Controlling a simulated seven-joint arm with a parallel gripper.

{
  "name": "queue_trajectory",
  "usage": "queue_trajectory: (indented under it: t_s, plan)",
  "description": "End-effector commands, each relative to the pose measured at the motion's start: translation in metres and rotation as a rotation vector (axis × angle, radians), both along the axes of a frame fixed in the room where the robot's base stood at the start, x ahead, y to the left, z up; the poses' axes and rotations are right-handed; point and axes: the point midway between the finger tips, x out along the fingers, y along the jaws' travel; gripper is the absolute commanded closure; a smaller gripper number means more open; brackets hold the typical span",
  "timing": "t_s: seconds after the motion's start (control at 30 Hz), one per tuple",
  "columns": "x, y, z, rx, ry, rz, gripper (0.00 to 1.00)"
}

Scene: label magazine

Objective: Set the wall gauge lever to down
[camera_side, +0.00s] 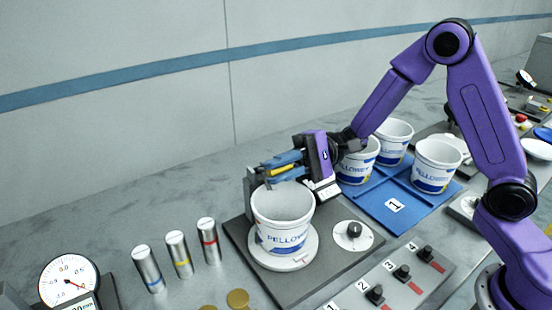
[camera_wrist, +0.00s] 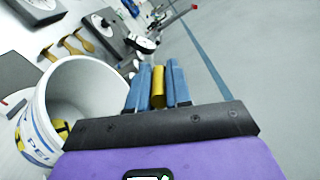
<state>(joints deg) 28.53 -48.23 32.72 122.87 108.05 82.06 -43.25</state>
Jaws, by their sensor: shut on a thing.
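My gripper (camera_side: 268,172) is shut on a narrow yellow piece (camera_side: 258,170), held between its blue fingers above the rim of a white bucket. In the wrist view the yellow piece (camera_wrist: 158,88) sits between the blue fingers (camera_wrist: 157,86). A round dial gauge (camera_side: 69,280) with a red needle stands at the lower left of the side view, apart from my gripper. A thin rod with a red end (camera_wrist: 188,10) shows at the top of the wrist view; I cannot tell whether it is the gauge lever. No lever position can be read.
The white bucket (camera_side: 283,230) stands on a round plate on a dark base with a black knob (camera_side: 354,230). Several banded silver cylinders (camera_side: 178,254) stand to its left. More buckets (camera_side: 437,165) stand on a blue mat (camera_side: 385,217). A numbered switch panel (camera_side: 388,292) lies in front.

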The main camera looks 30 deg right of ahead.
Motion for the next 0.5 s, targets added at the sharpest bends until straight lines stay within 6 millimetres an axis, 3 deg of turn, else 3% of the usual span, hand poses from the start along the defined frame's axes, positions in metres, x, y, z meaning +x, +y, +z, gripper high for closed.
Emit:
queue_trajectory:
  t_s: [0.5]
  plan:
    - [-0.0048,-0.0022,-0.0112,-0.003,0.011,-0.005,1.00]
